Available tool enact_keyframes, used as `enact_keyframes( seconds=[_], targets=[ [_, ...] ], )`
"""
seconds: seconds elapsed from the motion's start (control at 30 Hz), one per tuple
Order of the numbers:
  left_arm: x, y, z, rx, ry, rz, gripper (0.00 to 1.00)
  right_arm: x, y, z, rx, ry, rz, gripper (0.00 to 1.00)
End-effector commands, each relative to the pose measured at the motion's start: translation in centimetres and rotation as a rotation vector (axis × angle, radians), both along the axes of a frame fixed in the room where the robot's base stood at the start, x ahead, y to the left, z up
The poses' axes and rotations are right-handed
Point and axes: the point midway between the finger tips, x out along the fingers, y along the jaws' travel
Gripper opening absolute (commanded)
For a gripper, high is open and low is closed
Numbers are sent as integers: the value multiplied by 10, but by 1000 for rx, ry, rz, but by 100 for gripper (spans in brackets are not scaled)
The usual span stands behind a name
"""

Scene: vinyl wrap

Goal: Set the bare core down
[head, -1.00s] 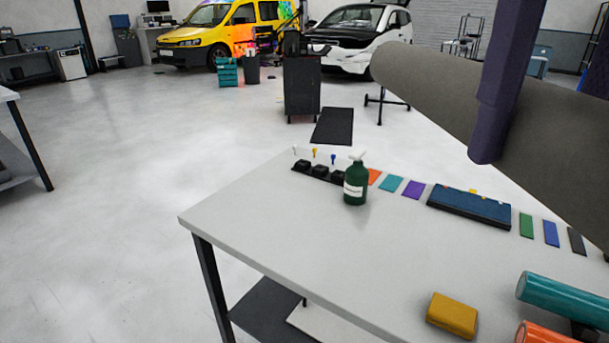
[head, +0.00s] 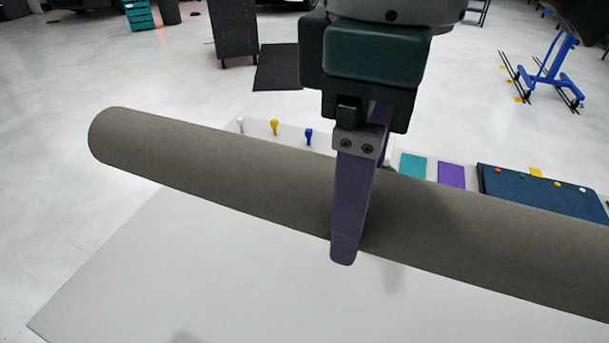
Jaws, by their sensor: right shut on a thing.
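The bare core (head: 240,180) is a long grey-brown tube. It lies across the head view, from its round end at the upper left to the right edge, where it runs out of view. My right gripper (head: 352,205) comes down from the top and is shut on the core near the middle of the view. One purple finger shows on the near side of the core; the other is hidden. The core is over the pale worktable (head: 180,285). I cannot tell whether it touches the tabletop. My left gripper is not in view.
Behind the core on the table are small knobs (head: 274,127), a teal swatch (head: 413,166), a purple swatch (head: 451,175) and a dark blue case (head: 530,192). The near tabletop is clear. A blue stand (head: 555,70) is on the floor at the upper right.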

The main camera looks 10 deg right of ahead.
Motion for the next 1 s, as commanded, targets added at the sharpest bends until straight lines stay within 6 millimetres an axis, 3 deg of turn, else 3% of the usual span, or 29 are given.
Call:
enact_keyframes(
  seconds=[0.5,1.0],
  targets=[
    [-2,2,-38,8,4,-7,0,-2,1,-137,-2,3,18,6],
    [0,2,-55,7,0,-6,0,-1,1,-198,-1,1,18,6]
  ],
)
